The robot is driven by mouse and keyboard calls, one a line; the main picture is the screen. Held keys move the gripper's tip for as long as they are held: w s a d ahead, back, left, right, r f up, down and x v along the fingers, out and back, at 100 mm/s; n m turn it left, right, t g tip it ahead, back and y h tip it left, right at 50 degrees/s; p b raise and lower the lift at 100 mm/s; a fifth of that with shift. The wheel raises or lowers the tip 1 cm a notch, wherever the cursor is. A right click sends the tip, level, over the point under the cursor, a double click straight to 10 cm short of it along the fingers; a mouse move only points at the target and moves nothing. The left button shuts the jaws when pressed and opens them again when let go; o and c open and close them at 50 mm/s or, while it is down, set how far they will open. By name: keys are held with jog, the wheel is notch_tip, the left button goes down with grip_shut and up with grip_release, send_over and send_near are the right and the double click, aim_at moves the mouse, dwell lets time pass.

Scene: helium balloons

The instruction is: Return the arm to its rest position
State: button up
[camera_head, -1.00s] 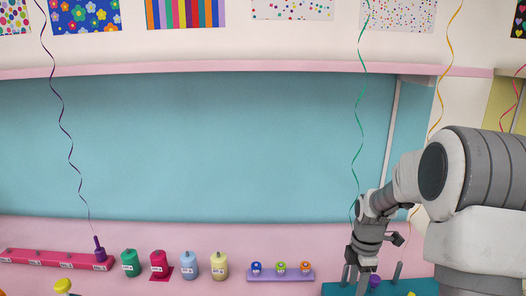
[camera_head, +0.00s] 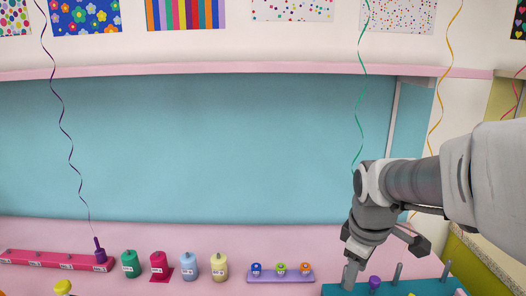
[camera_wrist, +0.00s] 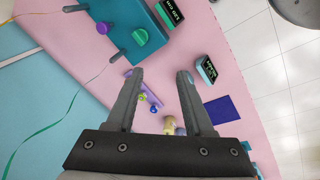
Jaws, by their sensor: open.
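My arm (camera_head: 410,185) reaches in from the right edge in the head view. My gripper (camera_head: 350,274) points down at the left end of the teal peg rack (camera_head: 435,287), and its fingers are partly hidden. In the wrist view my gripper (camera_wrist: 160,76) has its two fingers wide apart with nothing held between them. The teal rack (camera_wrist: 161,14) lies beyond the fingertips there, with a purple knob (camera_wrist: 111,29) and a green disc (camera_wrist: 140,37) on it. The purple knob (camera_head: 374,283) also shows beside my gripper in the head view.
A green ribbon (camera_head: 360,100) hangs just above my wrist, and a yellow ribbon (camera_head: 440,95) hangs behind my arm. Spools, including a green one (camera_head: 130,263), and a lilac rack (camera_head: 281,276) stand left of my gripper. A counter edge (camera_head: 485,262) lies below my arm.

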jog(key=s+a+r+m+t, duration=0.1)
jog(key=s+a+r+m, duration=0.1)
jog(key=s+m, duration=0.2)
jog(key=s+a+r+m+t, duration=0.2)
jog(key=s+m, duration=0.3)
jog(key=s, duration=0.5)
jog(key=shift+r+y, duration=0.35)
jog(key=shift+y, duration=0.05)
